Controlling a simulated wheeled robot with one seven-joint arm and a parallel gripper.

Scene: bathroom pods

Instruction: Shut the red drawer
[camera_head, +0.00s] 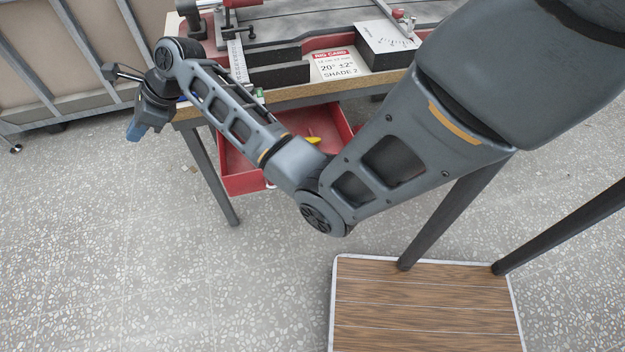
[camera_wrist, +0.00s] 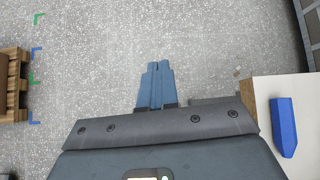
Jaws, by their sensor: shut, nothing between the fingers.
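The red drawer (camera_head: 241,173) hangs under the workbench in the head view and is pulled open. Something yellow (camera_head: 312,141) lies in it. My arm crosses in front of the drawer and hides much of it. My gripper (camera_head: 134,133) is left of the bench's left corner, apart from the drawer, and points down. In the wrist view its blue fingers (camera_wrist: 156,86) are together and empty above the speckled floor. The drawer does not show in the wrist view.
The workbench (camera_head: 300,96) carries a sign (camera_head: 335,65), a white box (camera_head: 388,42) and red-and-black tooling. A blue object (camera_wrist: 284,127) lies on a pale surface at right in the wrist view. A wooden platform (camera_head: 425,310) stands at front. Floor at left is clear.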

